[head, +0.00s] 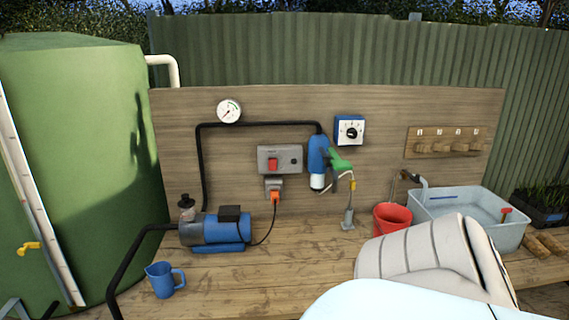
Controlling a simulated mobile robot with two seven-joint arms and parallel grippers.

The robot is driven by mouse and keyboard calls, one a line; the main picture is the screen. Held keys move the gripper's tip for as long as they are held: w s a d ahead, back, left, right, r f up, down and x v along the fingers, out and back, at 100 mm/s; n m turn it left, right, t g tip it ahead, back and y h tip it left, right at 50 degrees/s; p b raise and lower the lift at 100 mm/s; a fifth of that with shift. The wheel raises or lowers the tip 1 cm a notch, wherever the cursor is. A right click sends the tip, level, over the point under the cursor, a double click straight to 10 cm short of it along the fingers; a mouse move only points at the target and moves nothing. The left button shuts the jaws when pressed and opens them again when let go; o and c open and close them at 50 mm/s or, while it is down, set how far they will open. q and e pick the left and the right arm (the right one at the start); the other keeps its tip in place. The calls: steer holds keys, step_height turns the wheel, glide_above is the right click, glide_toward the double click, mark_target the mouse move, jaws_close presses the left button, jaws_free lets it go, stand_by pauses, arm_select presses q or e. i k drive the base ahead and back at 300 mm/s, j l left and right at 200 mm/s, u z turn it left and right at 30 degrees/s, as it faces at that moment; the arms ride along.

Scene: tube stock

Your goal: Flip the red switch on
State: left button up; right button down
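The red switch (272,163) is a small red rocker on a grey switch box (291,151), fixed to the wooden back panel. A dark round knob or socket sits beside it on the same box. The switch is too small to tell which way it is tipped. Below it, an orange plug (275,198) sits in a grey socket, and its dark cord runs down to the blue pump (222,231). Neither of my grippers shows in the head view. Nothing covers the switch.
A blue jug (163,280) stands front left on the wooden bench. A red bucket (392,219) and grey basin (472,208) are at right. A pale ribbed shape and light blue surface, perhaps mine, cover the lower right. The bench front centre is clear.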

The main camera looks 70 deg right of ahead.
mark_target(272, 161)
steer(key=k+l, duration=0.95)
